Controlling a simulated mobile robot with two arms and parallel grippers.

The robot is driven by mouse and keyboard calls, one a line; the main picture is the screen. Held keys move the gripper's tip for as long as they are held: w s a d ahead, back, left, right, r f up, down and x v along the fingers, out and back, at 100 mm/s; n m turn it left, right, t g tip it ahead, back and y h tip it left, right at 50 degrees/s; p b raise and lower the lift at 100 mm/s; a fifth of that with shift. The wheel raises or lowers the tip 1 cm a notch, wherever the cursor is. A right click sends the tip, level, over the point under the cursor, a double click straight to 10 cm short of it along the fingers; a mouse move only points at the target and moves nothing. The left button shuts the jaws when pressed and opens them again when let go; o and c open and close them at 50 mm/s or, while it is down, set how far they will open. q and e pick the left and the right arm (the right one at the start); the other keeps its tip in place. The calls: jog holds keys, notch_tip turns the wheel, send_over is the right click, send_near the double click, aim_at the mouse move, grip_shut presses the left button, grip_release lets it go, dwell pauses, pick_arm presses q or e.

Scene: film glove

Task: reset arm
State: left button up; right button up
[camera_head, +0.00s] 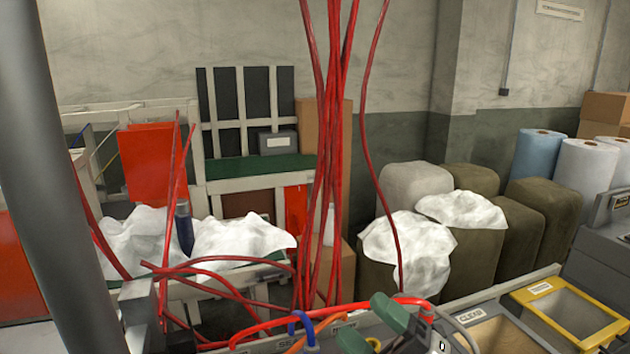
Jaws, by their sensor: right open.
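My right gripper (364,319) is at the bottom centre of the head view, coming in from the lower right. Its two green-tipped fingers are spread apart, and I see nothing held between them. It is in front of the grey sorting bench with the labelled bins. A red cable and a blue hook-shaped piece (303,328) show close to its left. My left gripper is not in view.
Red cables (333,130) hang down in the middle. A yellow-rimmed bin (610,332) and a tan-bottomed bin (497,335) are at the lower right. White film (412,243) lies over green bales (545,205). Blue and white rolls (540,158) stand at right.

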jog(key=w+d+f+m+t+h, duration=0.3)
jog(key=d+f+m+t+h, duration=0.5)
jog(key=m+h, duration=0.85)
jog(key=s+d+f+m+g+h, duration=0.3)
jog(key=f+g, duration=0.1)
jog(key=f, duration=0.2)
jog(key=s+d+f+m+g+h, duration=0.2)
jog(key=s+d+f+m+g, duration=0.15)
jog(key=f, duration=0.25)
jog(key=s+f+m+g+y, duration=0.1)
jog(key=s+f+g, duration=0.95)
jog(key=s, duration=0.45)
jog(key=s+f+x, duration=0.1)
jog(key=s+x, duration=0.2)
jog(key=x, duration=0.9)
jog(key=s+x, duration=0.3)
jog(key=x, duration=0.9)
jog(key=s+d+f+g, duration=0.1)
jog(key=s+d+f, duration=0.1)
jog(key=s+f, duration=1.4)
notch_tip(320, 180, down, 2)
jog(key=shift+s+d+g, duration=0.2)
jog(key=shift+s+g, duration=0.15)
jog(key=shift+g, duration=0.05)
